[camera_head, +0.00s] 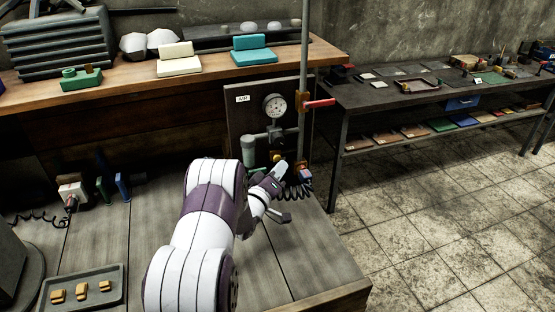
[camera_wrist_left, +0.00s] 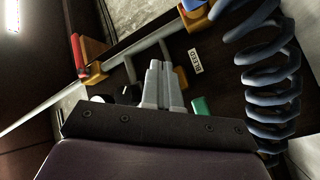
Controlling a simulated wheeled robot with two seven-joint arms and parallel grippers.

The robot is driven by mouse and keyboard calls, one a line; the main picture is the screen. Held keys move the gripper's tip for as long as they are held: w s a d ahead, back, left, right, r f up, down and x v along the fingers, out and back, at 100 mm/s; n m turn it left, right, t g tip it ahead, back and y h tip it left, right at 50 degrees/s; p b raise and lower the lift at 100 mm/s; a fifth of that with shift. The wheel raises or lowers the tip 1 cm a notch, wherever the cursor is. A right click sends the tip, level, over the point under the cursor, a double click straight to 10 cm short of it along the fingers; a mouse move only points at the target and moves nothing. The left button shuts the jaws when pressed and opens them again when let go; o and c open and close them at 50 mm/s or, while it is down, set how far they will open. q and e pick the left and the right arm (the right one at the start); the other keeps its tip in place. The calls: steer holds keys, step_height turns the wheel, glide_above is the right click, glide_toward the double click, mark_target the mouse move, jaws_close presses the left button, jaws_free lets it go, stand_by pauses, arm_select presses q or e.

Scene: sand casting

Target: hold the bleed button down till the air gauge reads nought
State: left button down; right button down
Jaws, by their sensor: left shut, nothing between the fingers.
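The air panel (camera_head: 240,122) stands at the back edge of the bench, with a round white-faced gauge (camera_head: 274,106) on it. The needle is too small to read. My left gripper (camera_head: 281,172) is at the panel's lower part, below the gauge, with nothing held. In the left wrist view its fingers (camera_wrist_left: 162,70) are together and point at the panel, beside the BLEED label (camera_wrist_left: 196,67). My right gripper is out of view.
A red-handled valve (camera_head: 320,103) sits on the pipe right of the gauge. A coiled blue hose (camera_wrist_left: 270,65) hangs close to the fingers. A tray (camera_head: 52,299) with yellow pieces lies at the bench's front left. The bench around my arm is mostly clear.

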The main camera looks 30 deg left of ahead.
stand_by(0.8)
arm_select(q)
steer(key=shift+w+a+b, duration=0.25)
steer(key=shift+a+b, duration=0.05)
steer(key=shift+w+a, duration=0.3)
steer(key=shift+a, duration=0.05)
stand_by(0.6)
steer(key=shift+s+d, duration=0.1)
stand_by(1.6)
steer(key=shift+s+d, duration=0.45)
steer(key=shift+d, duration=0.1)
steer(key=s+d+p, duration=0.1)
steer(key=s+d, duration=0.2)
steer(key=shift+s+d, duration=0.15)
steer(key=shift+d, duration=0.25)
stand_by(0.4)
